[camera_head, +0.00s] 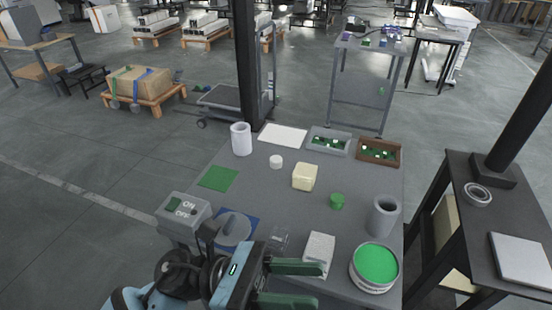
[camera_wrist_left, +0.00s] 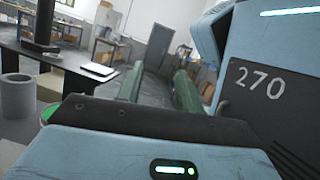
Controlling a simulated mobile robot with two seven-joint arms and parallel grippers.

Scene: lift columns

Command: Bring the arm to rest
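My left gripper (camera_head: 318,285) reaches in from the bottom of the head view, over the near edge of the grey table (camera_head: 225,160). Its two green fingers are apart with nothing between them. The left wrist view also shows the fingers of this gripper (camera_wrist_left: 159,82) spread, with an empty gap. A white ribbed block (camera_head: 319,250) lies on the table just beyond the fingers. A round tub with a green top (camera_head: 375,264) stands to their right. My right gripper shows in neither view.
A grey cup (camera_head: 383,217), a cream block (camera_head: 305,177), a green cylinder (camera_head: 337,201) and a white cylinder (camera_head: 241,139) stand on the table. A dark table (camera_head: 500,215) is at the right.

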